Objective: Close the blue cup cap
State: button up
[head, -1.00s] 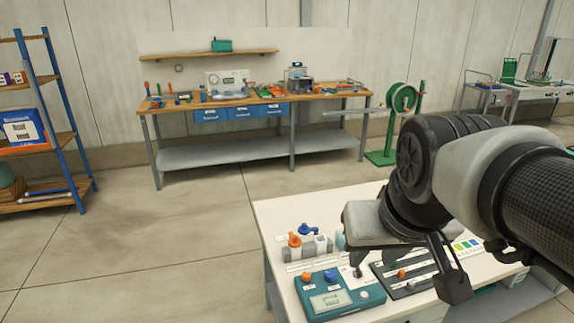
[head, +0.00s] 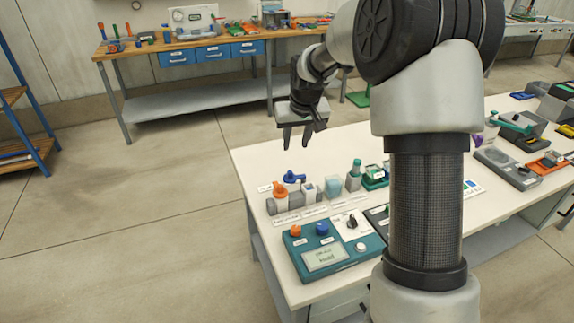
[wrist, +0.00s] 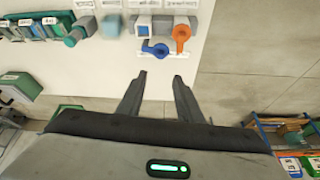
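Near the far-left corner of the white table (head: 262,165) stand an orange lever (head: 280,190), a blue lever (head: 293,177) and a small white-and-blue block-like cup (head: 310,192). I cannot tell for sure which blue part is the cup cap, nor whether it is open or closed. My gripper (head: 296,138) hangs above and behind this group, fingers pointing down, apart and empty. In the wrist view, the blue lever (wrist: 155,49), orange lever (wrist: 181,37) and white-and-blue cup (wrist: 143,27) lie just beyond my open fingertips (wrist: 160,77), touching nothing.
A teal control box (head: 335,258) with orange and blue knobs sits in front of the group. A wooden workbench (head: 200,42) is behind; open floor lies between.

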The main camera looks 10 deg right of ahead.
aim_at(290, 171)
jog(key=x, duration=1.6)
jog(key=shift+s+f, duration=0.1)
jog(key=shift+s, duration=0.05)
grip_shut()
